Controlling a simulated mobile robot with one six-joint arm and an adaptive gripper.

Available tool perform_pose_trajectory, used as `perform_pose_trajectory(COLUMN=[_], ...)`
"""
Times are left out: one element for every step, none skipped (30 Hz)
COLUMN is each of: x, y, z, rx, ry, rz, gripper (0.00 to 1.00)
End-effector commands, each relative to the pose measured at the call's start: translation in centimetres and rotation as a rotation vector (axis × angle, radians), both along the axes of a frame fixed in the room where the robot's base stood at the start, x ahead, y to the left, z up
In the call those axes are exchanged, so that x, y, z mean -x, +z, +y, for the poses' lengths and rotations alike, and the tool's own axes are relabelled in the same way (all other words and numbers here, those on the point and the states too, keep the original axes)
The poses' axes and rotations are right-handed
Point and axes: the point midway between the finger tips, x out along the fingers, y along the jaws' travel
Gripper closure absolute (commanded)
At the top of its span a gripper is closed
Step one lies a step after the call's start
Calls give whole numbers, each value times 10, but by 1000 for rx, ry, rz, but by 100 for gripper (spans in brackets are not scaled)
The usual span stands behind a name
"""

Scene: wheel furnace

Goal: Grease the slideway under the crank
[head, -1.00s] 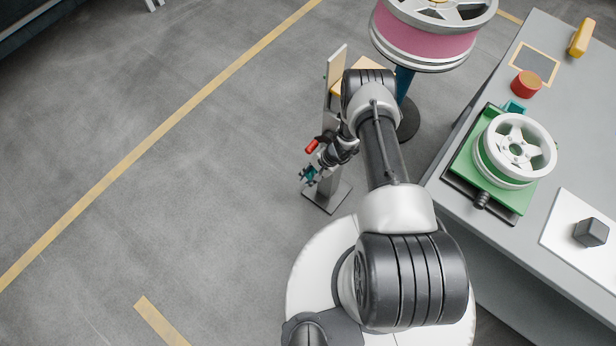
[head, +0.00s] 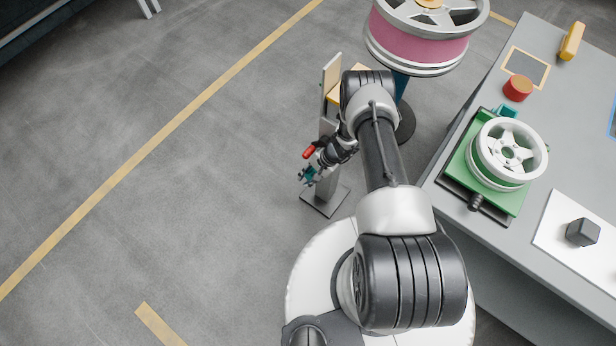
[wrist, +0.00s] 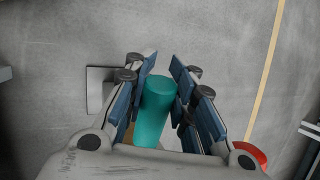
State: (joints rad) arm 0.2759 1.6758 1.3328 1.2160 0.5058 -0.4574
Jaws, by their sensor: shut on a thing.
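My gripper (head: 309,175) is at the left of the stand post, out over the open floor. It is shut on a teal cylinder (wrist: 155,112), which lies between the blue-padded fingers in the wrist view. A red piece (head: 309,152) shows beside the gripper in the head view; I cannot tell whether it belongs to the held cylinder. On the bench at right is a green fixture (head: 462,167) with a white spoked wheel (head: 509,153) on it. A black crank-like knob (head: 476,202) sticks out at its front edge. The slideway itself is not clearly made out.
The grey bench (head: 500,237) also bears a red round button (head: 518,88), a yellow object (head: 572,41) and a dark block (head: 582,232) on a white sheet. A large pink-banded wheel (head: 420,45) stands behind my arm. The floor at left is clear.

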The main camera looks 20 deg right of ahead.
Motion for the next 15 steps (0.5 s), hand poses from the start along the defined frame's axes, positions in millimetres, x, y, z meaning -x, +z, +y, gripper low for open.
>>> perform_pose_trajectory(x=[0, 1, 1, 1, 1, 1, 1, 0, 0, 0, 0, 0, 0, 0, 0], y=[9, 11, 14, 17, 18, 19, 19, 19, 18, 17, 17, 16, 16, 14, 12], z=[0, 0, 1, 1, 1, 1, 1, 1, 0, 0, 0, 0, 0, 0, 0], rx=[0, 1, 0, 1, 1, 1, 1, 0, 0, 0, 0, 0, 0, 0, 0], ry=[0, 0, 1, 0, 0, 0, 0, 0, 0, 0, 0, 0, 0, 0, 0], rz=[0, 1, 1, 1, 1, 1, 1, 0, 0, 0, 0, 0, 0, 0, 0], gripper=[100, 100, 100, 100, 100, 100, 100, 100, 100, 100, 100, 100, 100, 100, 100])
